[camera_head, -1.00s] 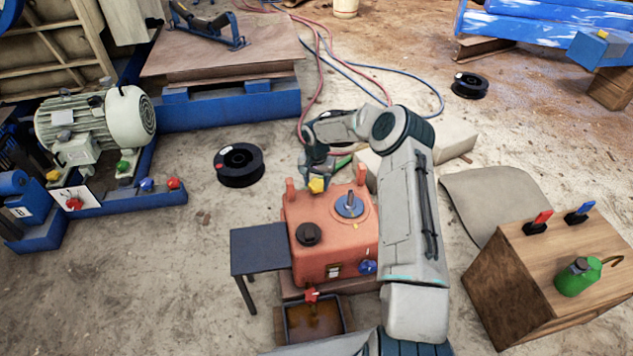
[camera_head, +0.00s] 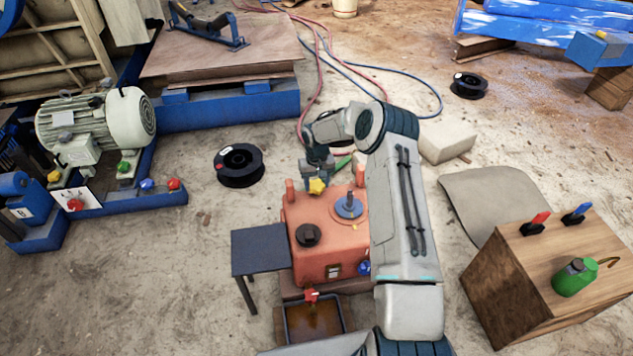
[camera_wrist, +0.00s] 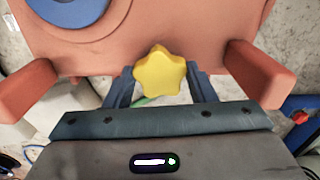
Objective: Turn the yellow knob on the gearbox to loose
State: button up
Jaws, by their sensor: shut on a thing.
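The yellow knob (camera_head: 317,186) is star-shaped and sits at the far edge of the gearbox. In the wrist view the yellow knob (camera_wrist: 160,73) shows large, between two orange posts. My gripper (camera_head: 314,178) comes at the knob from the far side. In the wrist view my gripper (camera_wrist: 161,78) has a finger on either side of the knob and is shut on it. The knob's shaft and any loose or tight marking are hidden.
A dark side table (camera_head: 260,249) stands left of the gearbox, and an oil tray (camera_head: 344,315) lies in front. A wooden crate (camera_head: 545,270) with a green oil can (camera_head: 575,278) is at the right. A black spool (camera_head: 239,165) lies on open floor at the left.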

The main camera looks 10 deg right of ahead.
aim_at(318, 185)
jog(key=n, duration=0.7)
jog(key=shift+d+p, duration=0.25)
jog(key=shift+p, duration=0.05)
jog(key=n, duration=0.6)
jog(key=shift+w+d+f+n, duration=0.1)
jog(key=shift+n, duration=0.3)
jog(key=o, duration=0.9)
jog(key=shift+o, duration=0.4)
jog(key=shift+w+r+p, duration=0.1)
jog(key=shift+r+p, duration=0.2)
jog(key=shift+r, duration=0.3)
notch_tip(318, 185, up, 13)
jog(key=p, duration=0.3)
jog(key=shift+f, duration=0.15)
